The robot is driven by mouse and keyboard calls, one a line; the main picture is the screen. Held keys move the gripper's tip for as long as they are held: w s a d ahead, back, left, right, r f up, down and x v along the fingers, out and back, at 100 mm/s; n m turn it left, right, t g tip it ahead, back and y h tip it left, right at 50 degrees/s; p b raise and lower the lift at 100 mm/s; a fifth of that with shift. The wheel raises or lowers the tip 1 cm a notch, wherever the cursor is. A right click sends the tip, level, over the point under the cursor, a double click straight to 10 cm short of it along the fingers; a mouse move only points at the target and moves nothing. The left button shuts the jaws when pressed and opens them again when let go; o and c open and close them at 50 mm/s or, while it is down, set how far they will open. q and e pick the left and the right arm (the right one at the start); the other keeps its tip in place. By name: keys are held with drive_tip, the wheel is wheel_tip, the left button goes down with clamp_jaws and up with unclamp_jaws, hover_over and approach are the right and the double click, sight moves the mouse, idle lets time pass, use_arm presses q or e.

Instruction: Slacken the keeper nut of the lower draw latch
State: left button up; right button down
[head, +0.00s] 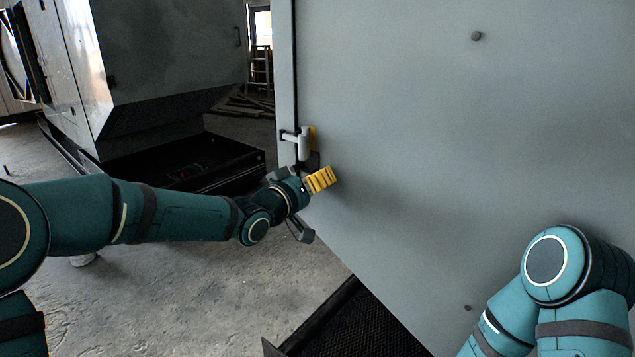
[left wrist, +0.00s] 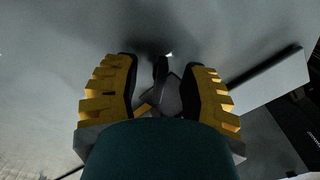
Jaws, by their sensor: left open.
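In the left wrist view the left gripper (left wrist: 160,93) is open. A dark, upright part (left wrist: 160,70) and a grey block (left wrist: 168,97) show between its fingers; I cannot tell whether either is the keeper nut. My right gripper is not in view.
A grey bar (left wrist: 271,80) runs to the right of the fingers in the left wrist view. A dark tray-like base (head: 350,325) lies below the panel. Another grey cabinet (head: 165,50) stands at the back left.

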use_arm(q)
drive_tip(key=shift+o, duration=0.3)
drive_tip(key=shift+w+d, duration=0.1)
drive_tip(key=shift+w, duration=0.05)
clamp_jaws()
drive_tip(key=n+p, duration=0.2)
drive_tip(key=n, duration=0.1)
drive_tip(key=shift+p, duration=0.3)
drive_tip(key=shift+f+n+p, duration=0.1)
drive_tip(key=shift+n+p, duration=0.8)
drive_tip(key=shift+n, duration=1)
drive_tip(key=shift+d, duration=0.1)
